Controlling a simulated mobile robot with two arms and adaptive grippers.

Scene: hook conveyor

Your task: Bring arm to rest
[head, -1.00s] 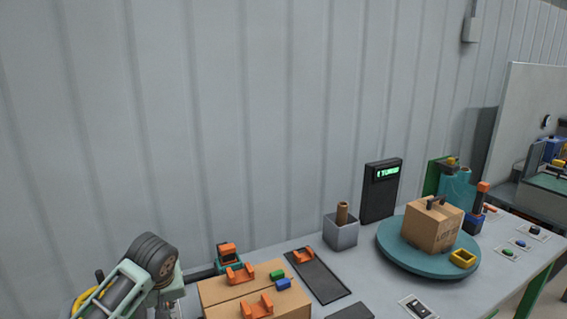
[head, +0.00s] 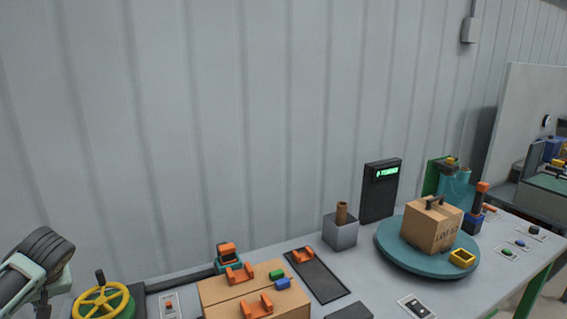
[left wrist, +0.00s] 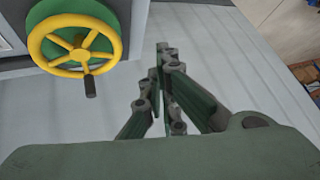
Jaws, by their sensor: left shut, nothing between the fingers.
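My left arm shows at the lower left edge of the head view; its gripper is outside that view. In the left wrist view my left gripper (left wrist: 160,88) is shut and empty, its fingertips together. It is apart from the yellow handwheel (left wrist: 101,32), which is at the upper left of that view. The handwheel also shows in the head view (head: 103,301), just right of my left arm, on a green mount with a dark handle. My right gripper shows in neither view.
The grey bench (head: 385,279) runs along a ribbed wall. A cardboard box (head: 214,296) bears orange brackets and small blocks. A teal turntable (head: 392,257) carries a carton (head: 432,228).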

